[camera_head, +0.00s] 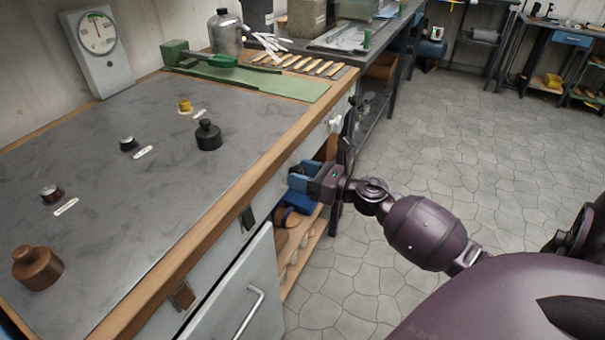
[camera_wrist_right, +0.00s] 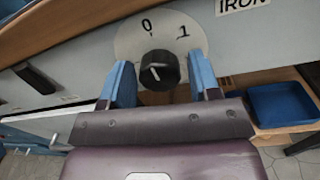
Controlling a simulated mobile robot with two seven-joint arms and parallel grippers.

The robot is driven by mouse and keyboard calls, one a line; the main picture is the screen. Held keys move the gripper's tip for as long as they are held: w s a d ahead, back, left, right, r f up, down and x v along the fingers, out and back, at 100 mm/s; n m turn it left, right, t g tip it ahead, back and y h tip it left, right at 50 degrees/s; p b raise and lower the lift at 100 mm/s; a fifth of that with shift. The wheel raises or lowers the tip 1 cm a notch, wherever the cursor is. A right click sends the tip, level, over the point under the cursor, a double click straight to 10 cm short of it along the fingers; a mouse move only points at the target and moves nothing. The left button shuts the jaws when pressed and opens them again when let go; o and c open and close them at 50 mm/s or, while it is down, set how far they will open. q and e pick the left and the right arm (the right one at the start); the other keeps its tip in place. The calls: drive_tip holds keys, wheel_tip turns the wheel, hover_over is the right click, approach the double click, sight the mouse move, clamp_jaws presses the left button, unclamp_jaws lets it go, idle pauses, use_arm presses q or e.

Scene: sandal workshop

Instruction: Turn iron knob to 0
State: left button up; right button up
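The iron knob (camera_wrist_right: 160,70) is black and round and sits on a pale round dial plate (camera_wrist_right: 127,45) on the bench front. The plate has a 0 at upper left and a 1 at upper right. A short pale mark shows on the knob's face; I cannot tell for certain which number it points to. My right gripper (camera_wrist_right: 161,82) is open, with one blue finger on each side of the knob and visible gaps between. In the head view my right gripper (camera_head: 303,178) is at the bench's front edge and the knob is hidden. My left gripper is not in view.
An IRON label (camera_wrist_right: 242,4) is right of the dial. A blue tray (camera_wrist_right: 282,104) is on the shelf at right. A cabinet door (camera_head: 235,290) with a handle is below. The floor at right is open.

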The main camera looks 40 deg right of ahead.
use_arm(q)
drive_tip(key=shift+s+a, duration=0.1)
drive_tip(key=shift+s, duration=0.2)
use_arm(e)
drive_tip(key=shift+o, duration=0.5)
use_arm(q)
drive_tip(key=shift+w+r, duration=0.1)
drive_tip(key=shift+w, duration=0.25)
use_arm(e)
drive_tip(key=v, duration=1.1)
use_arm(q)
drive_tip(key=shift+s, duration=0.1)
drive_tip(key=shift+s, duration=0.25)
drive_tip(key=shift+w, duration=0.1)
use_arm(e)
drive_tip(key=shift+w, duration=0.1)
